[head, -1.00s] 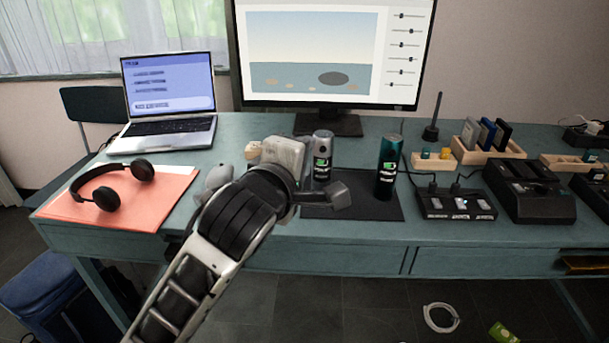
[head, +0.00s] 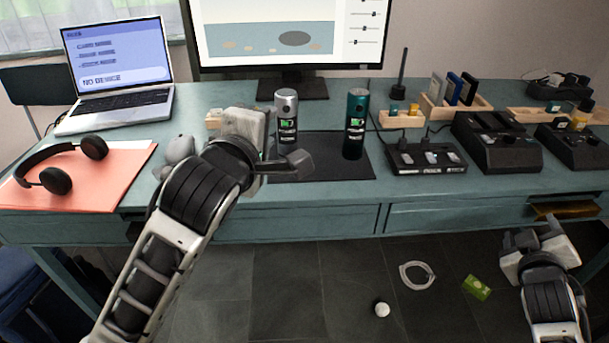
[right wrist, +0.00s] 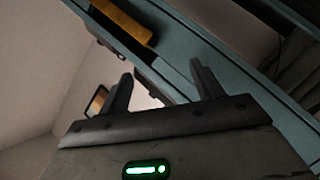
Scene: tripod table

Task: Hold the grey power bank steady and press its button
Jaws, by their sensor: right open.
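I cannot make out the button.
A laptop (head: 120,75), headphones (head: 60,165) on an orange folder and a monitor (head: 285,40) occupy the left and back. A charger strip (head: 425,158) and black docks (head: 497,143) stand at right.

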